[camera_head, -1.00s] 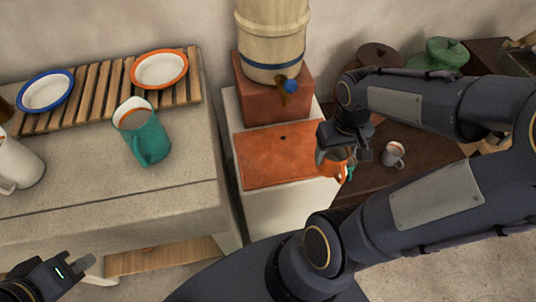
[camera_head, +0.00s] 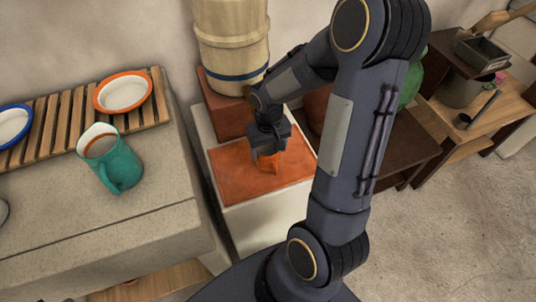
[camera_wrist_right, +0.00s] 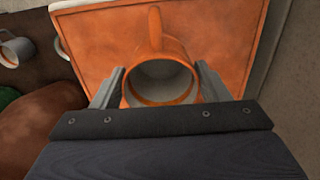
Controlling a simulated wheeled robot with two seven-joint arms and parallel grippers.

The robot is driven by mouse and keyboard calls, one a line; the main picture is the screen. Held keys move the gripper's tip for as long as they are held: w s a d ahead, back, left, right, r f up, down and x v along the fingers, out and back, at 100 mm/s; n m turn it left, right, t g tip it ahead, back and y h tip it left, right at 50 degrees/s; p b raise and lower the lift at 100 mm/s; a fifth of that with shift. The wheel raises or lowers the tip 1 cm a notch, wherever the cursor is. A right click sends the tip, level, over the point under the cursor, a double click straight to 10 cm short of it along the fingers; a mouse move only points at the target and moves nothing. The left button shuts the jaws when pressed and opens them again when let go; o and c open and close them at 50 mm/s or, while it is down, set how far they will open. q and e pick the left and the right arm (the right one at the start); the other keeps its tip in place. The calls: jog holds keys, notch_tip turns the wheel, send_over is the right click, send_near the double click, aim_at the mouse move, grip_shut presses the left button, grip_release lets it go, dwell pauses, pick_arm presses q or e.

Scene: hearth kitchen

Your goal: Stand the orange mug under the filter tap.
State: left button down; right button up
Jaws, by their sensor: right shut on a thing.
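The orange mug (camera_head: 266,162) is mostly hidden under my right gripper (camera_head: 268,148) in the head view. In the right wrist view the orange mug (camera_wrist_right: 167,48) sits between the two fingers of my right gripper (camera_wrist_right: 160,88), which is shut on it. Its open mouth faces the camera and its handle points to the top. The mug is over the orange-red slab (camera_head: 235,183); I cannot tell whether it touches it. The pale wooden filter barrel (camera_head: 230,42) stands behind on a red block (camera_head: 224,112). Its tap is hidden behind my right arm.
A teal mug (camera_head: 120,167) stands on the counter (camera_head: 60,220) at left, near a slatted rack (camera_head: 72,112) with an orange-rimmed bowl (camera_head: 123,92) and a blue-rimmed bowl (camera_head: 12,124). A dark low table (camera_head: 398,152) is at right, partly behind my arm.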

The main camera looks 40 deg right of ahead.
jog(key=shift+w+f, duration=0.15)
jog(key=shift+f, duration=1.55)
jog(key=shift+b, duration=0.3)
jog(key=shift+f, duration=0.2)
jog(key=o, duration=1)
jog(key=shift+o, duration=0.2)
jog(key=shift+r, duration=0.15)
